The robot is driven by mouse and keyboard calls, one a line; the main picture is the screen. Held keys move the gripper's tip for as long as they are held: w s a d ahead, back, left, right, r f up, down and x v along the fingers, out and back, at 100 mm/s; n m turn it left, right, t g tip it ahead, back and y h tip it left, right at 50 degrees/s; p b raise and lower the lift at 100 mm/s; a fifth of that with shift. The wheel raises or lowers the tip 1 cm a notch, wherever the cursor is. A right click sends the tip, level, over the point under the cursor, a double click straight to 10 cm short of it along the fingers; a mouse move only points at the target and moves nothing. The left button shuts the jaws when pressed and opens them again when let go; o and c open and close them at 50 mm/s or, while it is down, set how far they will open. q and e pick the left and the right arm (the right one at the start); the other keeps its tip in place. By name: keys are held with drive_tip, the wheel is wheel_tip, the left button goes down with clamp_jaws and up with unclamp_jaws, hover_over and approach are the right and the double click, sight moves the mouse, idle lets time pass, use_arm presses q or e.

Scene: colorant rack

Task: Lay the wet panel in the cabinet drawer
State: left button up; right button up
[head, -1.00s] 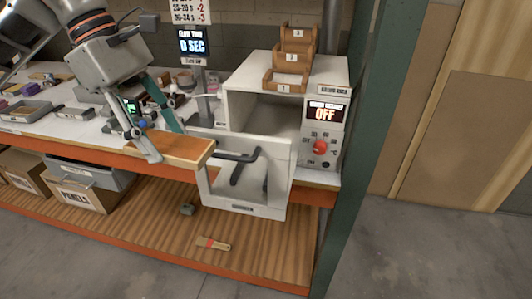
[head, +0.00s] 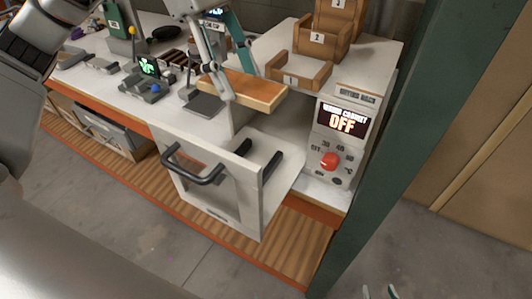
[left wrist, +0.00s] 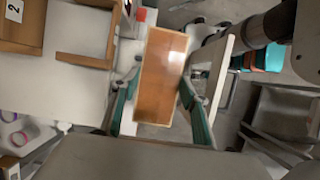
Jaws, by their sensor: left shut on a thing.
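The wet panel (head: 262,93) is a flat orange-brown board with a glossy face in the left wrist view (left wrist: 163,65). My left gripper (head: 240,86) is shut on it and holds it in the air, beyond the drawer front and near the cabinet's left side. The white cabinet drawer (head: 217,190) is pulled out, with a black handle (head: 195,170) and two dark supports (head: 270,163) inside; no panel lies on them. My right gripper (head: 379,293) shows only two separated fingertips at the bottom edge.
Wooden numbered bins (head: 300,72) stand on the cabinet top. A red knob (head: 329,161) is on the cabinet front. A green post (head: 400,140) rises at the right. Small devices (head: 148,78) occupy the bench left of the cabinet.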

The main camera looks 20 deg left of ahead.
use_arm(q)
drive_tip(key=shift+w+f, duration=0.1)
drive_tip(key=shift+w, duration=0.05)
drive_tip(key=shift+f, duration=9.85)
drive_tip(key=shift+f, duration=0.15)
drive_tip(key=o, duration=1.1)
